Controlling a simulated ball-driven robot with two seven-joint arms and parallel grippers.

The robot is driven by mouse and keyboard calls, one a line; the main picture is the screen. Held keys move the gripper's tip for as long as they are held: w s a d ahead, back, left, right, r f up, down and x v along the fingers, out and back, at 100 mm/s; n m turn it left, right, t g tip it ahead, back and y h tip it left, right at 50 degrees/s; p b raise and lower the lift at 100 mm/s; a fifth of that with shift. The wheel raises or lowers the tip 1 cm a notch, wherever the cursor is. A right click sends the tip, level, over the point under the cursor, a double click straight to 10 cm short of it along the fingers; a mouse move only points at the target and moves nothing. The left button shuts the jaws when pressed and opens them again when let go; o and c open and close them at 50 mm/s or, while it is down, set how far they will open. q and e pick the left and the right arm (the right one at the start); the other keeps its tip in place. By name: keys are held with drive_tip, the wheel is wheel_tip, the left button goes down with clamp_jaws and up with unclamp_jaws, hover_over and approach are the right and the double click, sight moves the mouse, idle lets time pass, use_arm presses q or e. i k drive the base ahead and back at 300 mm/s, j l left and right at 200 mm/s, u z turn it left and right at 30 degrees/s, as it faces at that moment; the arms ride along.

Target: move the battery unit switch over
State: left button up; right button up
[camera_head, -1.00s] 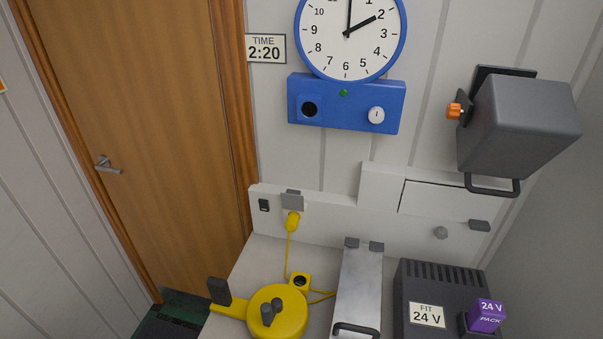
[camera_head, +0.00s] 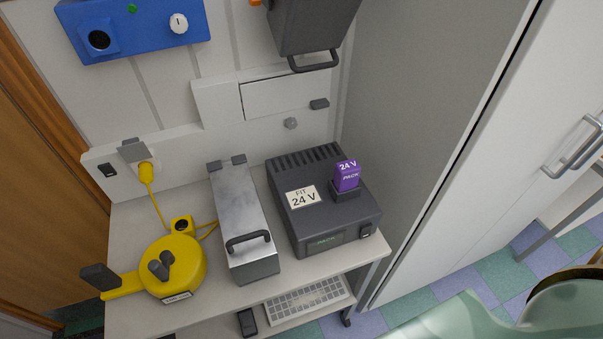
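The battery unit (camera_head: 290,222) is a dark grey box with a vented top, standing on the right part of the bench. Its label (camera_head: 303,197) reads "FIT 24 V". A purple 24 V pack (camera_head: 347,177) stands upright in the socket on its top. The unit's front has a display (camera_head: 326,242) with small green text that seems to read "PACK". A small dark switch (camera_head: 366,231) with a pale mark sits at the right end of that front; its position is too small to tell. Neither of my grippers shows.
On the bench (camera_head: 225,296), a metal case (camera_head: 238,215) with a dark handle stands left of the unit. Farther left is a yellow cable reel (camera_head: 175,262), its cord plugged in at the wall. A keyboard (camera_head: 305,298) lies on the shelf below. A tall grey cabinet (camera_head: 450,130) stands right.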

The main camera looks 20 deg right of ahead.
sight(364, 232)
drive_tip(key=z, duration=1.35)
